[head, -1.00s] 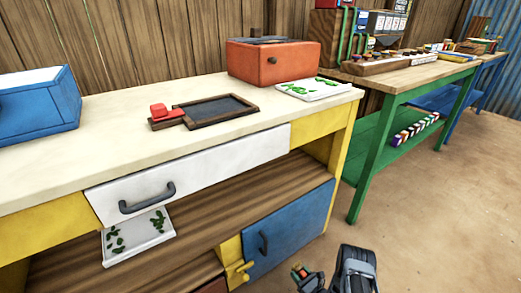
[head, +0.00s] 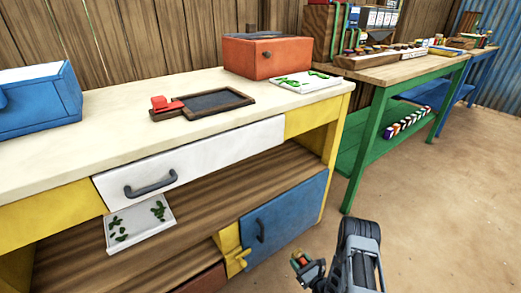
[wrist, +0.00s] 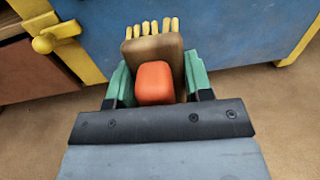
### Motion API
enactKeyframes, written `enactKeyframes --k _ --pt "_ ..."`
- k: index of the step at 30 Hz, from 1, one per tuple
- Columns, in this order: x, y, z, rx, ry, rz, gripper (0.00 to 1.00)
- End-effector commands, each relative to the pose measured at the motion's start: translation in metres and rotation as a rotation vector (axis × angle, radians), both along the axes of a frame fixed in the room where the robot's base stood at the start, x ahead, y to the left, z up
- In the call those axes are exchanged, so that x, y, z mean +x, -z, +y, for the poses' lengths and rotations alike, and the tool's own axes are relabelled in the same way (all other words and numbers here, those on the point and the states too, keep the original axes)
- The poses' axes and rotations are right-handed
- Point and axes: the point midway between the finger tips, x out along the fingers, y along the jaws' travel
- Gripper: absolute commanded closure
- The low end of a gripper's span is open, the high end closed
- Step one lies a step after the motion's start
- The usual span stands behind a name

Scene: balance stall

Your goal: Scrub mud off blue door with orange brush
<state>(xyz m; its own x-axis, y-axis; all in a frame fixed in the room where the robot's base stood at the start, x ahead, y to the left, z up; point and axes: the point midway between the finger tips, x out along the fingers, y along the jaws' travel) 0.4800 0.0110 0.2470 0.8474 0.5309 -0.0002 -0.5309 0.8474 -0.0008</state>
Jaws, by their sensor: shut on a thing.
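The blue door (head: 288,217) is shut in the lower right of the yellow-framed bench, with a dark handle (head: 261,231) on its left side. It also fills the upper right of the wrist view (wrist: 235,30). I cannot make out mud on the parts of it that show. My gripper (wrist: 155,88) is shut on the brush, between green fingers. The brush (wrist: 152,50) has an orange handle, a brown block and yellow bristles pointing at the door. In the head view my gripper (head: 302,264) is low, in front of the door. I cannot tell if the bristles touch it.
A yellow turn-latch (head: 238,262) sits left of the door, beside a reddish-brown panel (wrist: 40,70). Above are a white drawer (head: 200,160) and a shelf holding a white tray (head: 140,228). A green table (head: 365,135) stands to the right. The floor at right is clear.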

Motion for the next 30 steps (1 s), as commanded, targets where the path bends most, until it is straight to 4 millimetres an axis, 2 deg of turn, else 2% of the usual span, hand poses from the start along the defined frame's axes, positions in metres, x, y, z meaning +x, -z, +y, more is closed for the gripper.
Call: enactKeyframes --k 1,9,15,27,30 --pt "0.004 -0.02 -0.002 -0.001 0.007 -0.006 0.79" --pt "0.007 -0.135 -0.007 -0.002 0.043 -0.007 0.79" --pt "0.001 -0.209 -0.007 -0.002 0.059 -0.007 0.79" --pt "0.006 -0.307 -0.009 0.0 0.06 0.001 0.79" --pt "0.007 -0.323 -0.009 0.001 0.06 0.003 0.79"
